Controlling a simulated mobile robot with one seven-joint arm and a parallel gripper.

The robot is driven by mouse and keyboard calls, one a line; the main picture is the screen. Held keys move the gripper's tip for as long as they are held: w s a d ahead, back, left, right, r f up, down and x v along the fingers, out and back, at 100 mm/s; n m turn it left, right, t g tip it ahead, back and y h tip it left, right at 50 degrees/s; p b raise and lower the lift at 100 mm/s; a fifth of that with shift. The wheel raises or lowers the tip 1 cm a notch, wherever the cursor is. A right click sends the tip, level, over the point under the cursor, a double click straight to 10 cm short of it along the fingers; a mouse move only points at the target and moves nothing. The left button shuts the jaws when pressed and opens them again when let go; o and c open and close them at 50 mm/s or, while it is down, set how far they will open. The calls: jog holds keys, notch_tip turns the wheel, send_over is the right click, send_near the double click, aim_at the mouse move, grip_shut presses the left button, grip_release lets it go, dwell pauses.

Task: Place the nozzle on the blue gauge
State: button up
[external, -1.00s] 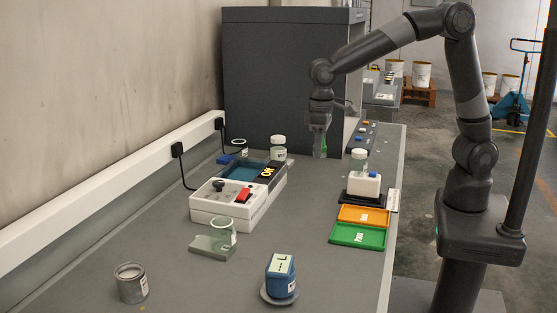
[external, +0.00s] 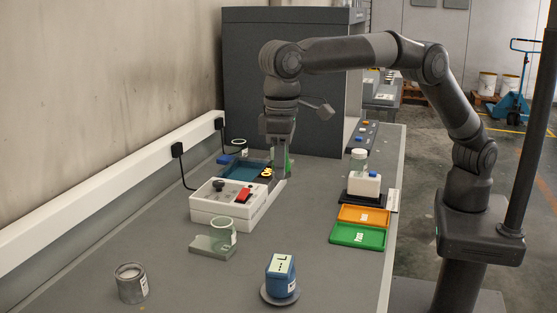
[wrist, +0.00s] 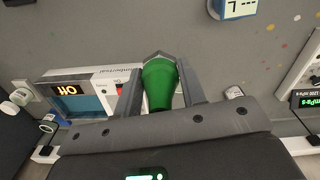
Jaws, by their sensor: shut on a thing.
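The green nozzle (wrist: 158,84) is held between the two fingers of my gripper (wrist: 160,76) in the wrist view. In the external view my gripper (external: 281,170) hangs pointing down in front of the white instrument's far right side, with only a sliver of green showing. The blue gauge (external: 283,284) has a pale display on top and sits on a round grey base near the front of the table, well apart from my gripper. Part of the gauge also shows at the top edge of the wrist view (wrist: 236,9).
A white instrument (external: 222,206) with a red switch lies below and left of my gripper. A glass beaker (external: 223,233) and a grey can (external: 131,284) stand on the left. Orange (external: 363,216) and green (external: 358,236) trays lie right. The middle of the table is clear.

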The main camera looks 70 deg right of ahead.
send_over(285, 255)
notch_tip(285, 255, down, 7)
jog(key=shift+f, duration=1.95)
jog(key=shift+f, duration=0.1)
jog(key=o, duration=1)
notch_tip(285, 255, up, 8)
jog(key=shift+f, duration=0.15)
